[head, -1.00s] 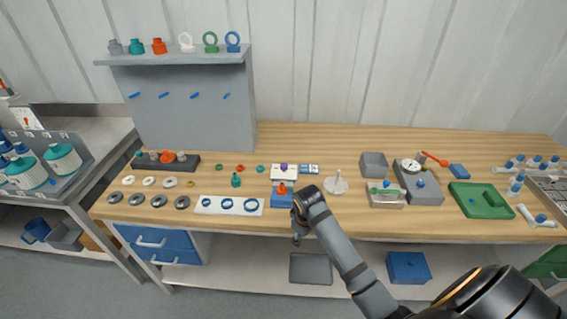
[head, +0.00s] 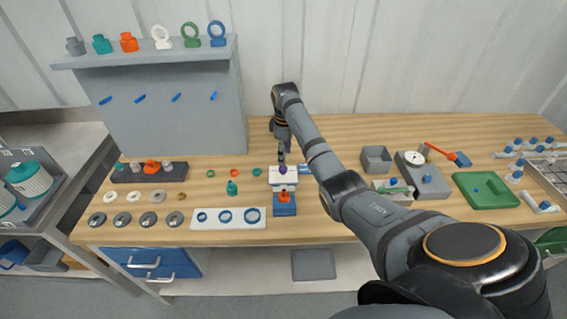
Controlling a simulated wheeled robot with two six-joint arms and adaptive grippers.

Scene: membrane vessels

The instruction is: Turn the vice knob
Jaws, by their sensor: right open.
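My right gripper (head: 282,158) points down at the back of the white block, just above and behind its small purple knob-like part. It is open; the fingers look small, and I cannot tell whether they touch anything. The white block (head: 276,181) with the purple part (head: 283,170) sits at the middle of the bench. In front of it is a blue block (head: 284,210) with an orange piece (head: 284,196) on top. I cannot tell for sure which of these is the vice and its knob. My left gripper is not in view.
A white plate (head: 236,224) with several blue rings lies to the left. A grey open box (head: 376,159), a grey block with a dial (head: 414,158) and a green tray (head: 485,190) stand to the right. A grey panel with a shelf (head: 150,56) rises behind the left side.

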